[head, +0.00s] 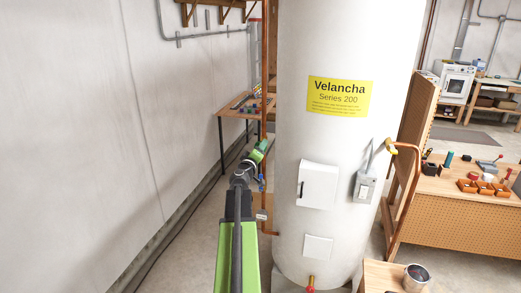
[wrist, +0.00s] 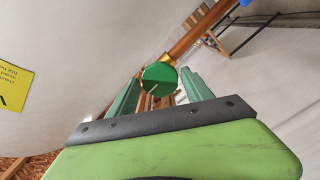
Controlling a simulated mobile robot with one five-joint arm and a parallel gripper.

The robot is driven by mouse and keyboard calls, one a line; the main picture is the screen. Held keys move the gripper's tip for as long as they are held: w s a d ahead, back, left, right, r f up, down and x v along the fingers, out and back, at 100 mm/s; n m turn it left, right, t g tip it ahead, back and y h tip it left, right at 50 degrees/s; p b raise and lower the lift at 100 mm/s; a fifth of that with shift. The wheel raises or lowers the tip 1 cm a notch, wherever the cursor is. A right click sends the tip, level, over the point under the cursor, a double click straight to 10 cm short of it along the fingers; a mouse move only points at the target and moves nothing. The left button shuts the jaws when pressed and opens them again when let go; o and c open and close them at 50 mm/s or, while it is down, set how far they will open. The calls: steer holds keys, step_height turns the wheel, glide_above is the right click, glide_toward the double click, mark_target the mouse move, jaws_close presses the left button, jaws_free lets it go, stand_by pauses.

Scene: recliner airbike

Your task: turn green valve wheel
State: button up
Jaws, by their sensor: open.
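The green valve wheel (wrist: 158,77) shows in the wrist view as a round green disc on a brass fitting at the end of a copper pipe. My gripper (wrist: 160,73) is open, with one green finger on each side of the wheel. A gap shows between each finger and the wheel, and I see no clear contact. In the head view my gripper (head: 260,150) is beside the copper pipe at the left of the white tank. There I cannot clearly tell the wheel from my green fingers.
The white tank (head: 335,150) stands close to the right of my arm, with a box (head: 318,184) on its front. A small blue handle (head: 262,183) is on the pipework below my gripper. A table (head: 245,104) stands behind.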

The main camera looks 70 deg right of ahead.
steer(key=a, duration=0.5)
steer(key=shift+s, duration=0.1)
stand_by(0.6)
